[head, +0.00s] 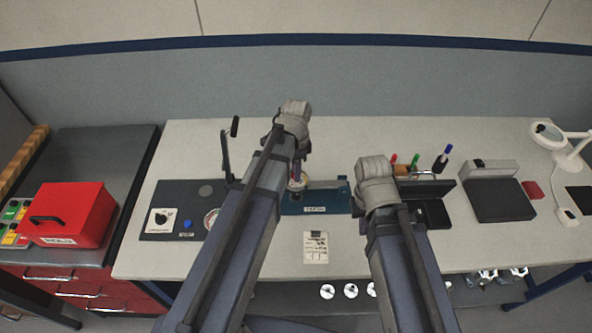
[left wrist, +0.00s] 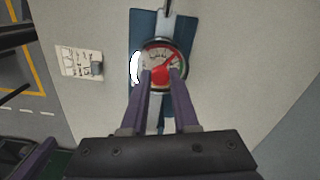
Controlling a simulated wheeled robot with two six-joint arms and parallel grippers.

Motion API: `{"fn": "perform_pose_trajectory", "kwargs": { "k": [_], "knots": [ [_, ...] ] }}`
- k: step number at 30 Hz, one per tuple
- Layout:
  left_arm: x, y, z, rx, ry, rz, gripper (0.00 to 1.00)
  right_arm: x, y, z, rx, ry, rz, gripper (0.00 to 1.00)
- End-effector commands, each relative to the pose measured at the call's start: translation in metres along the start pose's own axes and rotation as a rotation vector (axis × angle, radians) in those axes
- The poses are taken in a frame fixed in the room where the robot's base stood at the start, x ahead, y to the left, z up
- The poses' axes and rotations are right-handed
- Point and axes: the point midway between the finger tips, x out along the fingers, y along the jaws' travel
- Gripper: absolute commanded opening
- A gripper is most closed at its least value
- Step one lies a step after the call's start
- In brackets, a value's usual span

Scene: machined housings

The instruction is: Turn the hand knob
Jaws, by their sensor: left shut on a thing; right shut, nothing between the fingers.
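The hand knob (left wrist: 159,75) is a red piece at the centre of a round dial (left wrist: 152,53) with a pale, marked face and a red pointer line. The dial sits on a blue base plate (head: 325,201) in the head view. My left gripper (left wrist: 160,77) has its two purple fingers closed on either side of the red knob. In the head view my left gripper (head: 297,175) comes down over the blue plate, and my arm hides part of the dial. My right gripper (head: 376,183) is right of the plate, shut and empty, its fingertips hidden by its wrist.
A panel with a gauge and knobs (head: 178,192) lies at left, a crank handle (head: 227,155) beside it. A paper card (head: 316,247) lies in front of the plate. Pens (head: 443,157) and a dark box (head: 498,200) stand at right.

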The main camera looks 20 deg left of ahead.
Motion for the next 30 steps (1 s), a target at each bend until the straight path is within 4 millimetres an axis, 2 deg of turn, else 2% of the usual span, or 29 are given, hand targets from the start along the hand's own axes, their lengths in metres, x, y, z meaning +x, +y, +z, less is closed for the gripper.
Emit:
{"fn": "perform_pose_trajectory", "kwargs": {
  "k": [20,21,28,30],
  "knots": [
    [0.0001,0.0001,0.0001,0.052,0.0,0.0,0.0,0.0001,0.0,0.0,0.0,0.0,0.0,0.0],
    [0.0001,0.0001,0.0001,0.052,0.0,0.0,0.31,0.0001,0.0,0.0,0.0,0.0,0.0,0.0],
    [0.0,0.0001,0.0,0.051,0.0,0.0,0.57,0.0,0.0,0.0,0.0,0.0,0.0,0.0],
    [0.0,0.0001,0.0,0.051,0.0,0.0,0.58,0.0,0.0,0.0,0.0,0.0,0.0,0.0]
  ]
}}
